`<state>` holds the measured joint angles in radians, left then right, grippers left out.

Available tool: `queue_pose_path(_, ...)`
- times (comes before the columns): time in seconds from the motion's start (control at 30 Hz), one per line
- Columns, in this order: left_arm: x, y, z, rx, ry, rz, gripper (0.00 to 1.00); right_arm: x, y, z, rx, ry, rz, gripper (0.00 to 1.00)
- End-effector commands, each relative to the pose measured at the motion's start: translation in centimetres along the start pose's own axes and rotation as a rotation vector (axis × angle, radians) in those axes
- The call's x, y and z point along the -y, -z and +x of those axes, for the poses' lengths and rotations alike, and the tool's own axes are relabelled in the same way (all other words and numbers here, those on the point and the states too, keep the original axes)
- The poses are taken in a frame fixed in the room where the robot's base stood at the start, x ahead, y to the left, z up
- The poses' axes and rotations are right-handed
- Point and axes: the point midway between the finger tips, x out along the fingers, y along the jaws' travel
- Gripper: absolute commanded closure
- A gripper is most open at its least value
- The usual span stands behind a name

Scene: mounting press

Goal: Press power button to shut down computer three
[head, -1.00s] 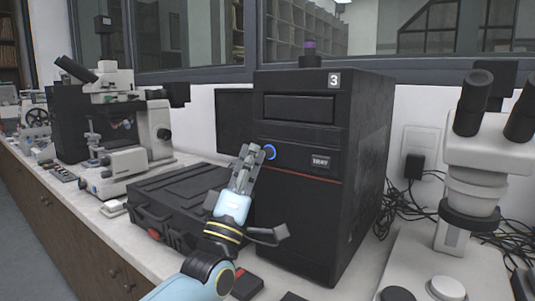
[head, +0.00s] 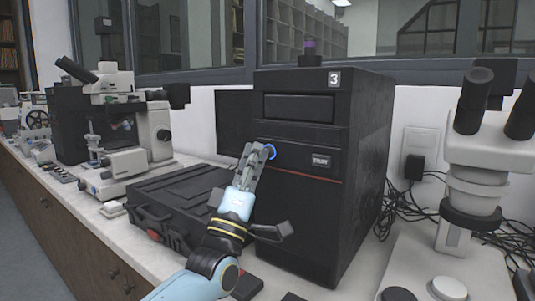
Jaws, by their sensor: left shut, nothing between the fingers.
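A black computer tower (head: 298,135) marked with a white "3" label (head: 334,79) stands upright on the bench. Its power button (head: 270,152) has a lit blue ring on the front panel, left of a small badge. My left gripper (head: 262,152) is shut and empty, with its fingertips at the left edge of the blue ring. The fingertips cover part of the button, and I cannot tell whether they touch it. My right gripper is not in view.
A black hard case (head: 165,205) lies left of the tower. A white microscope (head: 135,140) stands further left, and another microscope (head: 472,190) stands at the right. Black cables (head: 420,210) lie loose behind the tower's right side.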

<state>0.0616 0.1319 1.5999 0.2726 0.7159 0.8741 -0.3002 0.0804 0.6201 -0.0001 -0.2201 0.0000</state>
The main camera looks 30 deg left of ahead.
Motion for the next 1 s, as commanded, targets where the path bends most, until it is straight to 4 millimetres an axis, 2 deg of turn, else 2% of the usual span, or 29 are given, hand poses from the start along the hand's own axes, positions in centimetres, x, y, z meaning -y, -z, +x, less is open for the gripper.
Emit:
queue_pose_path(0.47,0.1,-0.1,0.1,0.0,0.0,0.0,1.0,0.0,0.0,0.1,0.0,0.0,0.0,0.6)
queue_pose_path(1.0,-0.7,0.7,-1.0,0.0,0.0,0.0,1.0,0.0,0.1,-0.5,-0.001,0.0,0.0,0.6)
